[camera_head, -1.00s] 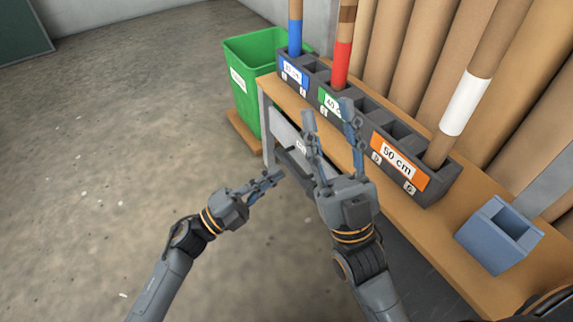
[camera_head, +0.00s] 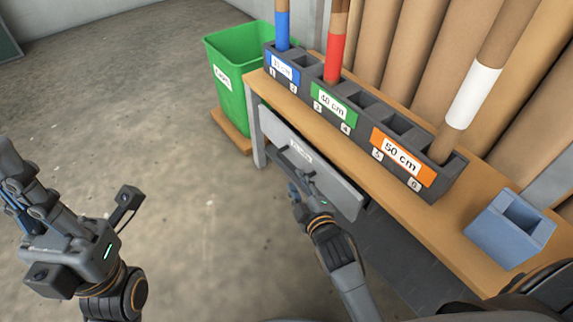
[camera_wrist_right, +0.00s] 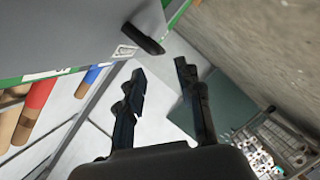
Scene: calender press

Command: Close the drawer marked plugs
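The grey drawer (camera_head: 335,188) sits under the wooden bench top and has a dark handle (camera_head: 290,157) and a small white label (camera_head: 301,153) too small to read. How far it stands out is hard to tell. In the right wrist view its front (camera_wrist_right: 70,30), handle (camera_wrist_right: 146,43) and label (camera_wrist_right: 124,52) show at upper left. My right gripper (camera_head: 298,197) is in front of the drawer, just below the handle; its fingers (camera_wrist_right: 160,85) are apart with nothing between them. My left gripper (camera_head: 70,180) is at the left, open and empty, away from the bench.
The bench top (camera_head: 395,205) carries a dark rack (camera_head: 350,115) with coloured length labels and several banded tubes, plus a blue box (camera_head: 508,232). A green bin (camera_head: 232,90) stands beyond the bench's far end. The floor (camera_head: 150,110) at left is clear.

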